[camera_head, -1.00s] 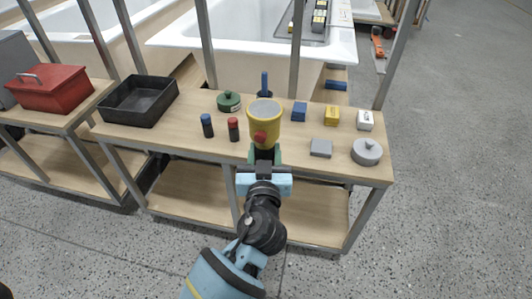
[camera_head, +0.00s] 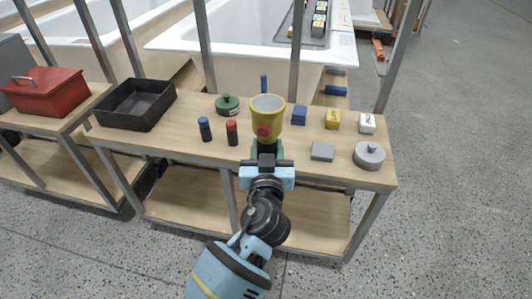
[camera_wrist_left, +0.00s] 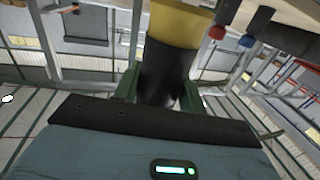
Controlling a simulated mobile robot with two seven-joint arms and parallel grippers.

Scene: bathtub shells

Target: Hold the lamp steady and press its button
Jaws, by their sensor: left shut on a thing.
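The lamp (camera_head: 267,108) has a yellow cup-shaped head with a round red button (camera_head: 263,131) on the side facing me, and a black handle. My left gripper (camera_head: 267,149) is shut on the black handle, just below the head. In the left wrist view the black handle (camera_wrist_left: 165,72) stands between my green fingers, with the yellow head (camera_wrist_left: 178,22) above it. The button is not visible there. The lamp is in front of the table's middle; its clearance from the table is unclear. My right gripper is not in view.
The wooden table (camera_head: 190,150) holds a black tray (camera_head: 136,104), red-capped (camera_head: 232,132) and blue-capped (camera_head: 205,128) cylinders, a green lidded pot (camera_head: 228,104), small blocks and a grey lidded pot (camera_head: 369,155). A red toolbox (camera_head: 48,92) stands left. Bathtubs and metal posts stand behind.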

